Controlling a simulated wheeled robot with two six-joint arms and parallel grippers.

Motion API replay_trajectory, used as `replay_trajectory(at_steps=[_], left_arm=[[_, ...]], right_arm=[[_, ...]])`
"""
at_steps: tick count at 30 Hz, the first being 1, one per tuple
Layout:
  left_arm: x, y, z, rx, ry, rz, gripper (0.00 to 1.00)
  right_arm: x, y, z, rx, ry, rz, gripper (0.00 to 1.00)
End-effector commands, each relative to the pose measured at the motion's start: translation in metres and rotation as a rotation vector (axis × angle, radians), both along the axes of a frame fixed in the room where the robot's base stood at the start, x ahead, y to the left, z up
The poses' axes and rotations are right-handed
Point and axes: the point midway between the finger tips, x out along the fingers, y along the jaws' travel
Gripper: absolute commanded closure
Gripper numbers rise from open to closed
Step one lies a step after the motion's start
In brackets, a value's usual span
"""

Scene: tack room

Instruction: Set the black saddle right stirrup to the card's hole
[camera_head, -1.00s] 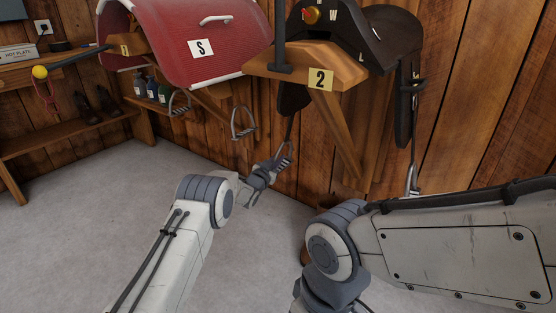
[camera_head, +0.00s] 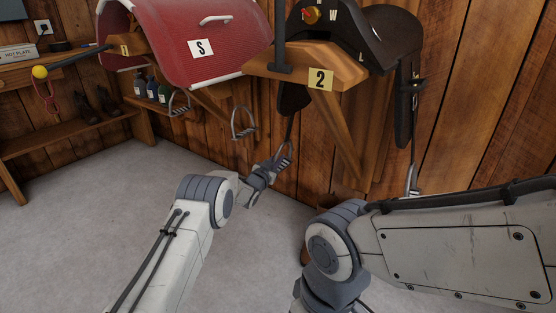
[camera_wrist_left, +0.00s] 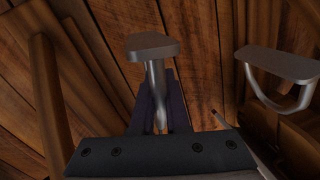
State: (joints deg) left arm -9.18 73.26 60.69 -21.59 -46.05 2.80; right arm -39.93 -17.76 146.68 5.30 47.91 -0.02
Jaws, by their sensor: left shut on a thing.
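The black saddle (camera_head: 390,28) sits on a wooden rack (camera_head: 305,62) marked with a yellow "2" label (camera_head: 320,79). One of its stirrups (camera_head: 285,153) hangs on a dark strap at the left of the rack. My left gripper (camera_head: 272,166) is shut on this stirrup; the left wrist view shows the metal stirrup (camera_wrist_left: 151,47) between the dark fingers (camera_wrist_left: 160,112). The other stirrup (camera_head: 413,184) hangs at the right, low by the wall, partly hidden by my right arm. The strap holes are too small to make out. My right gripper is out of view.
A red saddle (camera_head: 215,50) with an "S" label hangs on the left, its stirrups (camera_head: 243,123) close to my left gripper. Another stirrup (camera_wrist_left: 278,65) shows at right in the left wrist view.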

Motion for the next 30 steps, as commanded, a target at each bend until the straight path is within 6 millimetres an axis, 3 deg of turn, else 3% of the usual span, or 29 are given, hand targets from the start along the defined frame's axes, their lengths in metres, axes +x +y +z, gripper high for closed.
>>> replay_trajectory(at_steps=[5, 15, 25, 27, 28, 30], left_arm=[[0.000, -0.001, 0.006, 0.000, 0.000, 0.000, 1.00], [-0.003, -0.009, 0.061, -0.002, -0.004, -0.001, 1.00], [-0.003, -0.012, 0.060, -0.001, -0.002, -0.002, 1.00], [-0.003, -0.012, 0.060, -0.001, -0.001, -0.002, 0.64], [-0.003, -0.012, 0.060, -0.001, -0.001, -0.002, 0.56], [-0.003, -0.012, 0.059, -0.001, -0.001, -0.002, 0.56]], right_arm=[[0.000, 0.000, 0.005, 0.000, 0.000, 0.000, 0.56], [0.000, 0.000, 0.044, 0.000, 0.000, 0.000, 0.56], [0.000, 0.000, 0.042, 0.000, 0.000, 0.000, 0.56], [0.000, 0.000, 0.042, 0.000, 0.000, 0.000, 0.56], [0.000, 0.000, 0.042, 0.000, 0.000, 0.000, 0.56], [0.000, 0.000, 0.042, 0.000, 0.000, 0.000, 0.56]])
